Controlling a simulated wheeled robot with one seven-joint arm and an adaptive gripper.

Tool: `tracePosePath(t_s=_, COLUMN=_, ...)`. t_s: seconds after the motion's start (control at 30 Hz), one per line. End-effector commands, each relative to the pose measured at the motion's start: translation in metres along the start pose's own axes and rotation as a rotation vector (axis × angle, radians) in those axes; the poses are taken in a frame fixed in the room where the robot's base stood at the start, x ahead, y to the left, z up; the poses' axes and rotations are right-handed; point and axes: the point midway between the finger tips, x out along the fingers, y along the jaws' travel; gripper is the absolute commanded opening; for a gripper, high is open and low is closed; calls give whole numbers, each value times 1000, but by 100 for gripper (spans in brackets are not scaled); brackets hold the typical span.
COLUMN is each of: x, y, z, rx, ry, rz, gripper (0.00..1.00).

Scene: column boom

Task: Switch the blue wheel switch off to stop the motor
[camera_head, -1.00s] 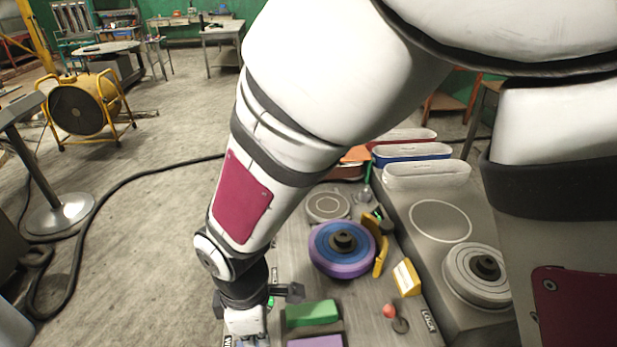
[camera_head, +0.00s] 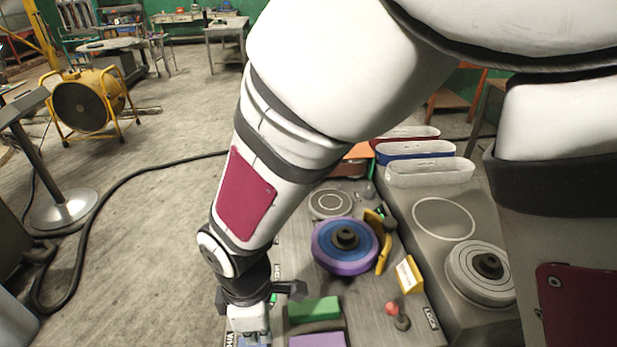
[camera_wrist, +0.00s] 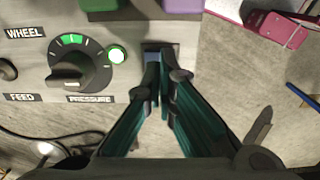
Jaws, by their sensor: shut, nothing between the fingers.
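My gripper (camera_wrist: 161,62) is shut, with its fingertips together over a dark recess in the grey panel (camera_wrist: 120,87) in the wrist view. A small blue part, which looks like the switch (camera_wrist: 152,56), shows beside the left fingertip. The fingers hide most of it, so its position and any contact cannot be told. In the head view my gripper (camera_head: 250,338) is at the bottom edge, and a bit of blue shows below it. A blue and purple wheel (camera_head: 345,245) lies on the machine; whether it turns is not clear.
A black knob (camera_wrist: 78,68) with a green sector and a lit green lamp (camera_wrist: 116,55) stand left of the fingers. Green (camera_head: 314,309) and purple (camera_head: 318,341) blocks lie right of my gripper. A yellow lever (camera_head: 384,254) and red ball (camera_head: 391,308) are farther right.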

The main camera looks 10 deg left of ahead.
Motion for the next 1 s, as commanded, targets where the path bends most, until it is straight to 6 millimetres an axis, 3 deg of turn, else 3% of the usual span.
tracePosePath(t_s=1.0, x=8, y=0, z=0, rx=0, ry=0, rz=0, gripper=0)
